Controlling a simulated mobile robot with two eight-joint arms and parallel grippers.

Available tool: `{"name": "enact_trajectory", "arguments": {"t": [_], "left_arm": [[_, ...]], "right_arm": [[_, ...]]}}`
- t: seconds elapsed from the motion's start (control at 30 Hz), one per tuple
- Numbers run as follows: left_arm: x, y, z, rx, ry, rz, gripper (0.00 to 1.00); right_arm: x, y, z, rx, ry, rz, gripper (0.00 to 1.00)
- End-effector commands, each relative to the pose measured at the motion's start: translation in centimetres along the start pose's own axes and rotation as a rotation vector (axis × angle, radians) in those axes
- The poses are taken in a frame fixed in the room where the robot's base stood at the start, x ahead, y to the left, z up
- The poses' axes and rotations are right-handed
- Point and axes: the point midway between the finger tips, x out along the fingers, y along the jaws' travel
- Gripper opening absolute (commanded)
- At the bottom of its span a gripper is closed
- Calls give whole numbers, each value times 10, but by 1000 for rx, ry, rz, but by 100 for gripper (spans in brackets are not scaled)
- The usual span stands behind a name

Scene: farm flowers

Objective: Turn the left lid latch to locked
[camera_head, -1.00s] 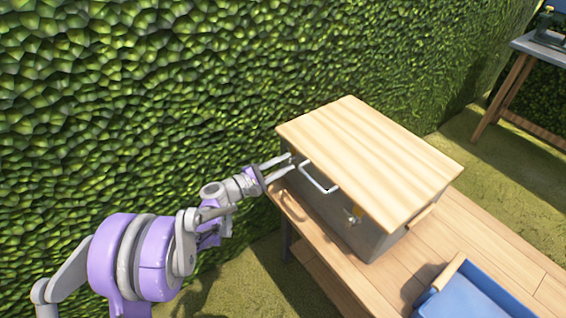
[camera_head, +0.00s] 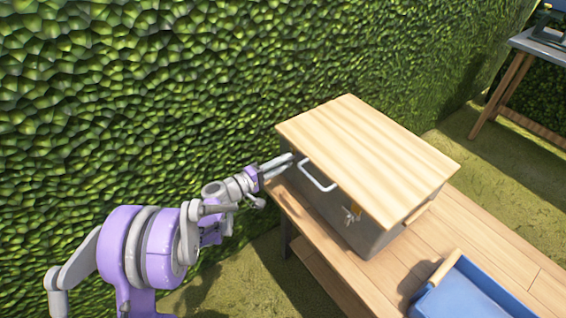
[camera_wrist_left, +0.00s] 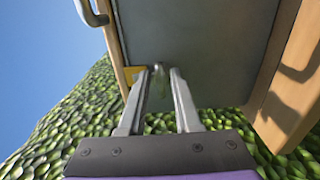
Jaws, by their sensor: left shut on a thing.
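A grey box (camera_head: 385,238) with a pale wooden lid (camera_head: 370,155) stands on a wooden bench. My left gripper (camera_head: 290,159) is at the left end of the box's front face, just under the lid edge. In the left wrist view, the gripper (camera_wrist_left: 167,71) is shut on the left lid latch (camera_wrist_left: 158,68), a small metal piece between the fingertips, beside a yellow plate (camera_wrist_left: 133,73). The fingers hide that latch in the head view, and its turn angle is unclear. The right latch (camera_head: 350,215) shows on the same face. My right gripper is not in view.
A white bar handle (camera_head: 318,180) sticks out of the box front between the latches, close to my gripper. A blue tray (camera_head: 470,295) lies on the bench (camera_head: 450,225) at lower right. A hedge (camera_head: 130,90) rises behind.

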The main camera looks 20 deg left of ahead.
Motion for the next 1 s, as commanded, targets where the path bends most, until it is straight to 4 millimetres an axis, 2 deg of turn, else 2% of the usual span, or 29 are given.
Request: {"name": "enact_trajectory", "arguments": {"t": [0.47, 0.5, 0.63, 0.67, 1.0], "left_arm": [[0, 0, 0, 16, 0, -1, 0], [0, 0, 0, 16, 0, -1, 34], [0, 0, 0, 15, 0, 0, 57], [0, 0, 0, 15, 0, 0, 61], [-3, 0, 0, 14, 1, 0, 61]], "right_arm": [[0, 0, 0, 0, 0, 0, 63], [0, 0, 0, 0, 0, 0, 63], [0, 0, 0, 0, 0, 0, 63], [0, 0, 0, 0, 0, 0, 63], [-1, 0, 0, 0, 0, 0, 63]]}}
